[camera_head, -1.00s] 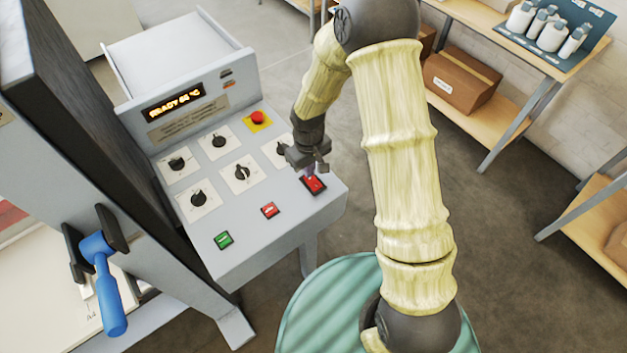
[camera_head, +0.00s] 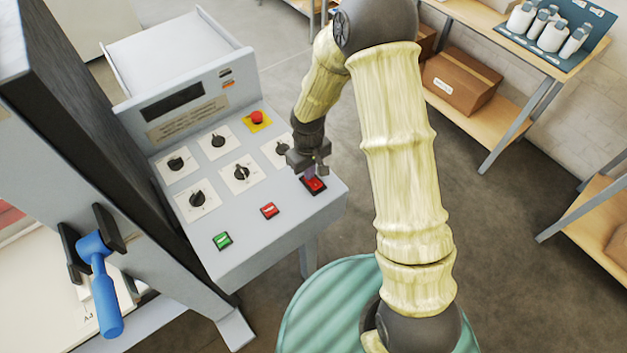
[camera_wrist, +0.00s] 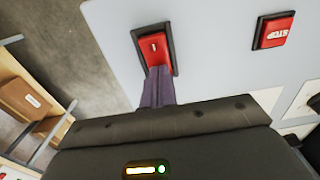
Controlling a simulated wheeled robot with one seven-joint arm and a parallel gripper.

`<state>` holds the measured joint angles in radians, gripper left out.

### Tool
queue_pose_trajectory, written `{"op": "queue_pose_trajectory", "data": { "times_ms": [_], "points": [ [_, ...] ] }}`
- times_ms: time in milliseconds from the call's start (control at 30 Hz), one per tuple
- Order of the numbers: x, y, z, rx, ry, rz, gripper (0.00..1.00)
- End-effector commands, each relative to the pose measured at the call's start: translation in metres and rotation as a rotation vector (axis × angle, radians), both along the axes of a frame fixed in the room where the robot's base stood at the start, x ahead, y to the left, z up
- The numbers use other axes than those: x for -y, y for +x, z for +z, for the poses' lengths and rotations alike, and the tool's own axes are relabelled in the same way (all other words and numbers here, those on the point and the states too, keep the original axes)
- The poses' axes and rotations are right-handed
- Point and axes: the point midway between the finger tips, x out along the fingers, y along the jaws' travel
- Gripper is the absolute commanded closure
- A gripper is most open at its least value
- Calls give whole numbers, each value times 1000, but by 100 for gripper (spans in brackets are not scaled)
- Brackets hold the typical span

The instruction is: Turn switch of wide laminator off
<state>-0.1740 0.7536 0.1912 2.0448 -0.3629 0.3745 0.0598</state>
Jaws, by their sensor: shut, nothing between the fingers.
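The wide laminator's control panel (camera_head: 232,216) is grey, with a red rocker switch (camera_head: 314,185) near its right corner. The switch also shows in the wrist view (camera_wrist: 154,47), in a black frame with a white mark at its far end. My gripper (camera_head: 311,176) is shut and empty, pointing down at the switch. In the wrist view its fingertips (camera_wrist: 159,72) are at the near end of the switch and hide that end. They appear to touch it. The display (camera_head: 172,102) above the panel is dark.
A red STOP button (camera_head: 269,210), a green button (camera_head: 222,241), several black knobs and a red emergency button (camera_head: 257,117) share the panel. A blue-handled lever (camera_head: 102,285) is at left. Shelves with a cardboard box (camera_head: 461,81) stand at right.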

Motion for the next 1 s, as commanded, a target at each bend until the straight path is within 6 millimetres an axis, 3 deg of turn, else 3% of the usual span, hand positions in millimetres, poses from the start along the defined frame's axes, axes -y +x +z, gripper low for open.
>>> {"op": "queue_pose_trajectory", "data": {
  "times_ms": [1000],
  "points": [
    [0,0,60,0,0,-1,100]
  ]
}}
